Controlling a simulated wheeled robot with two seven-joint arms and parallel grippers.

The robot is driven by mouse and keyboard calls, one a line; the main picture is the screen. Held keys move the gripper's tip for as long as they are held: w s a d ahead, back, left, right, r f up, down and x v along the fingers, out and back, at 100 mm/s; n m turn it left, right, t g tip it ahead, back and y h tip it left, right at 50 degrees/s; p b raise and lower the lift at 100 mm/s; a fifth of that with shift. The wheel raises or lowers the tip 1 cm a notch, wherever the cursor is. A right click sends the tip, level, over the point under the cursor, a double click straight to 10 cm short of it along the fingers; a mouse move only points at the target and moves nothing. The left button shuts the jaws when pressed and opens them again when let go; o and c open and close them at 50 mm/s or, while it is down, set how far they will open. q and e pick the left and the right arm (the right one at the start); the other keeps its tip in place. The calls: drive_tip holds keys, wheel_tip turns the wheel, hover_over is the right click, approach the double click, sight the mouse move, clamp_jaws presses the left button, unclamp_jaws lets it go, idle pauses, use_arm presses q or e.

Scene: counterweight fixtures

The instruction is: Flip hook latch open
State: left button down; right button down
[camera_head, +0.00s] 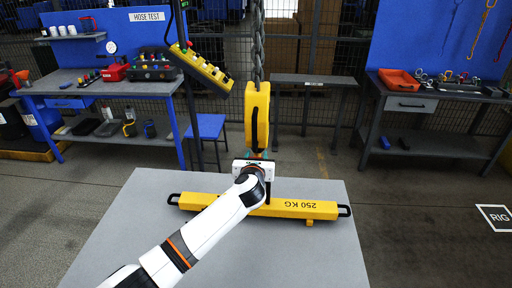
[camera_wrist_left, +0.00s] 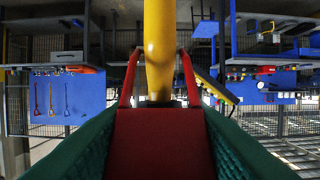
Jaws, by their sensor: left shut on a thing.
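A yellow hook block (camera_head: 257,115) hangs on a chain above the grey table. The hook below it is mostly hidden behind my left gripper in the head view; its thick yellow shank (camera_wrist_left: 158,50) shows in the wrist view. The red hook latch (camera_wrist_left: 158,145) lies between the green finger pads in the wrist view, with two red arms beside the yellow shank. My left gripper (camera_head: 256,156) is shut on the latch, just under the block. Whether the latch is tilted open is hard to tell. My right gripper is not in view.
A yellow 250 KG beam (camera_head: 300,208) with black end handles lies across the grey table (camera_head: 310,255), behind and below my left arm. A yellow pendant control (camera_head: 202,68) hangs to the left of the chain (camera_head: 258,45). Workbenches stand at back left and right.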

use_arm(q)
drive_tip(key=shift+w, duration=0.1)
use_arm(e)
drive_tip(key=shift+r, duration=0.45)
use_arm(q)
drive_tip(key=c, duration=0.8)
unclamp_jaws()
drive_tip(key=shift+c, duration=0.2)
drive_tip(key=b+v, duration=0.2)
drive_tip(key=v, duration=1)
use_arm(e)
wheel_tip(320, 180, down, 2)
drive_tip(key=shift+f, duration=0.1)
